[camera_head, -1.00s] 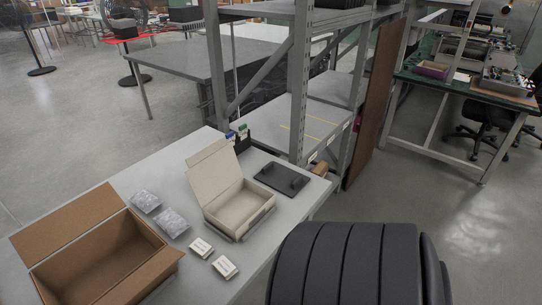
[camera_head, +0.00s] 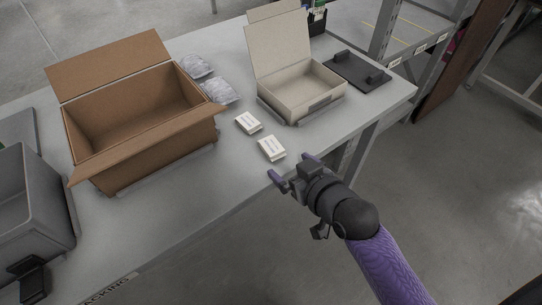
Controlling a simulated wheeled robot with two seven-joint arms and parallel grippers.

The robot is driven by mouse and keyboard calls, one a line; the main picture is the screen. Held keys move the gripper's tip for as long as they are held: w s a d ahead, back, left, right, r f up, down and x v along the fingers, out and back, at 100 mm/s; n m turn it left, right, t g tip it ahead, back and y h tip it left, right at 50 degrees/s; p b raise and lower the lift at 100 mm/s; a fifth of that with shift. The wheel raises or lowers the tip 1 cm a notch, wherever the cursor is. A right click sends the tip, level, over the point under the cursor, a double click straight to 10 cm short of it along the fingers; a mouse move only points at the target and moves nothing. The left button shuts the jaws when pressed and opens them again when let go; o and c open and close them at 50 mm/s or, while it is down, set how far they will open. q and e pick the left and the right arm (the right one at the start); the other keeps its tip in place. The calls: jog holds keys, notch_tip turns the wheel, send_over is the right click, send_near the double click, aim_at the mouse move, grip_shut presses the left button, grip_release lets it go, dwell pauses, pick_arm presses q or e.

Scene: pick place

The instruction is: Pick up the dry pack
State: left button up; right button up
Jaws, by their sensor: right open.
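Two small white packs with printed labels, which look like dry packs, lie flat on the grey table. The nearer pack (camera_head: 271,148) is close to the table's front edge; the farther pack (camera_head: 248,123) lies up and to its left. My right gripper (camera_head: 292,168) is at the front edge, just below and right of the nearer pack. Its purple-tipped fingers are apart with nothing between them. It does not appear to touch the pack. My left gripper is not in view.
An open cardboard box (camera_head: 140,135) stands left of the packs. An open white box (camera_head: 300,92) stands behind right, near a dark plate (camera_head: 357,72). Clear bags (camera_head: 218,91) lie between the boxes. A grey bin (camera_head: 30,215) is at the left. The table's front middle (camera_head: 200,205) is clear.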

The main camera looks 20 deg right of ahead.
aim_at(274, 148)
jog(key=b+x, duration=0.1)
jog(key=x, duration=0.1)
jog(key=b+x, duration=0.1)
jog(key=x, duration=0.2)
jog(key=b+x, duration=0.2)
jog(key=x, duration=0.1)
jog(key=shift+w+d, duration=0.1)
jog(key=shift+d, duration=0.2)
jog(key=shift+w+a, duration=0.1)
jog(key=shift+w, duration=0.15)
jog(key=shift+r, duration=0.2)
jog(key=c, duration=1.3)
